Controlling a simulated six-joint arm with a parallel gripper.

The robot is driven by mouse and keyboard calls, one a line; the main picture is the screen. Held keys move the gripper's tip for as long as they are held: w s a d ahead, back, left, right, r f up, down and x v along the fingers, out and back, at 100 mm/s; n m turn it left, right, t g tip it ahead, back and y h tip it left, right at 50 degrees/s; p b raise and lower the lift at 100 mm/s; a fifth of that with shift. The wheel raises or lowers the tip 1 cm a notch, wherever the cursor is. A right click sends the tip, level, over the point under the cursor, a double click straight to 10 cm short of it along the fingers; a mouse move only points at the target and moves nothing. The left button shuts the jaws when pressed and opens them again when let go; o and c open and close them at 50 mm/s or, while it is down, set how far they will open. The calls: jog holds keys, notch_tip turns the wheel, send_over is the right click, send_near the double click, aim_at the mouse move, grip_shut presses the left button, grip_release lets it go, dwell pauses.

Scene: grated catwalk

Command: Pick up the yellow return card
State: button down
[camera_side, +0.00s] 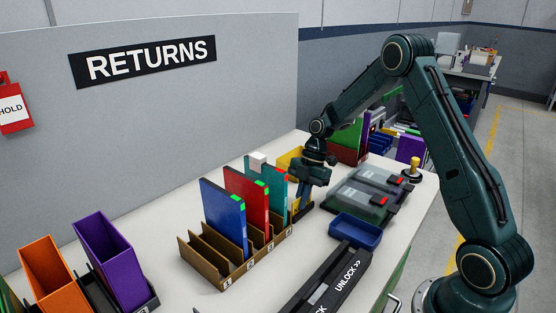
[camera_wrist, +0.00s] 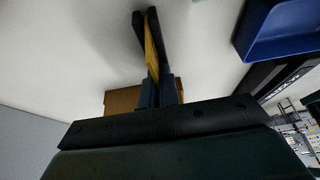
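The yellow return card (camera_wrist: 151,55) shows edge-on as a thin strip between my fingers in the wrist view. My gripper (camera_wrist: 147,20) is shut on it, with a dark finger along each side. In the side view my gripper (camera_side: 301,212) points down at the right end of the brown slotted rack (camera_side: 228,280). A little of the yellow card (camera_side: 300,205) shows there between the fingers; most of it is hidden. I cannot tell whether its lower edge touches the rack or the table.
Blue (camera_side: 224,220), red (camera_side: 246,196) and teal (camera_side: 270,180) folders stand in the rack, close left of my gripper. A blue tray (camera_side: 356,231) and clear-lidded cases (camera_side: 362,198) lie to the right. A yellow bin (camera_side: 288,158) stands behind. Orange and purple holders are front left.

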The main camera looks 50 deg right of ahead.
notch_tip(320, 180, up, 20)
jog(key=shift+r, duration=0.2)
dwell(0.6)
